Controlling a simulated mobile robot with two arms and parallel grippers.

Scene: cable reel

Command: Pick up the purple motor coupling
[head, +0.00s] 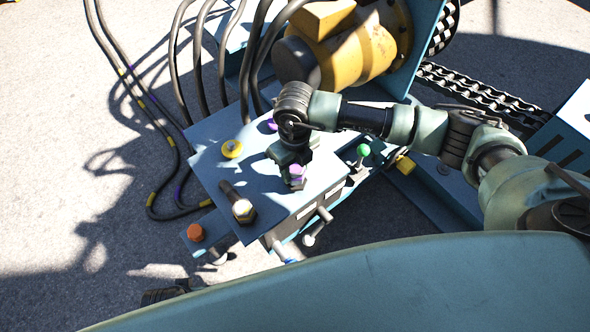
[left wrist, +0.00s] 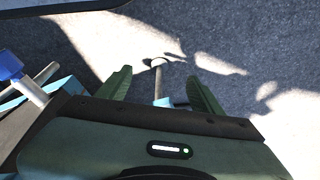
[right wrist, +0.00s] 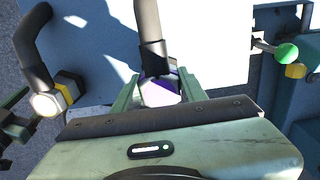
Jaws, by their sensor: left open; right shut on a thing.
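The purple motor coupling (head: 298,171) is at the blue-grey panel's front part in the head view, partly covered by my right gripper (head: 294,180). In the right wrist view the coupling (right wrist: 160,90) is a hexagonal metal piece with purple on it, on the end of a thick dark hose. It sits between the fingers of my right gripper (right wrist: 160,96), which is shut on it. I cannot tell if it is clear of the panel. My left gripper (left wrist: 161,93) is open and empty in the left wrist view, with grey ground beyond its fingers.
The blue-grey panel (head: 215,172) carries a yellow port (head: 232,149), a purple port (head: 272,124) and a yellow-marked coupling (head: 243,209). A green-knobbed lever (head: 363,151) stands to the right. An orange knob (head: 195,232) is at front left. Hoses rise behind.

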